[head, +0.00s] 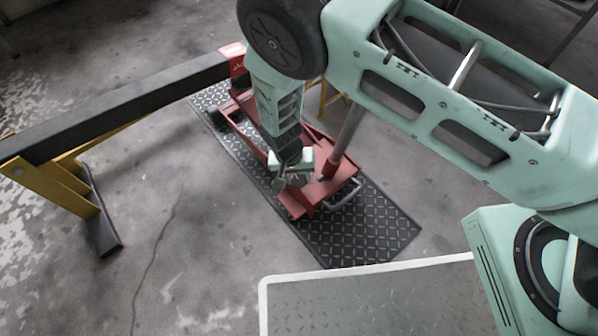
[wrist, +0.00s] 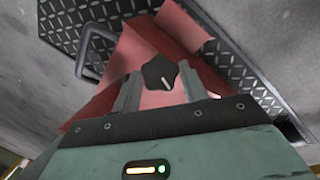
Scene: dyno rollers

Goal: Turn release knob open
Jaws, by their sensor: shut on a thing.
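The release knob (wrist: 159,72) is a small dark piece with a white mark, on the red floor jack. It sits between the two grey fingers of my gripper (wrist: 157,88) in the wrist view, near their tips. My gripper is shut on it. In the head view my gripper (head: 292,178) points down at the near end of the red jack (head: 325,172), and the knob is hidden there behind the gripper. The knob's white mark slants in the wrist view.
The jack stands on a dark diamond-plate mat (head: 375,222). Its grey handle (head: 348,140) rises beside my arm, and a metal loop (head: 345,194) sticks out at its side. A black beam (head: 120,103) on yellow legs (head: 50,190) stands at left. Bare concrete lies at lower left.

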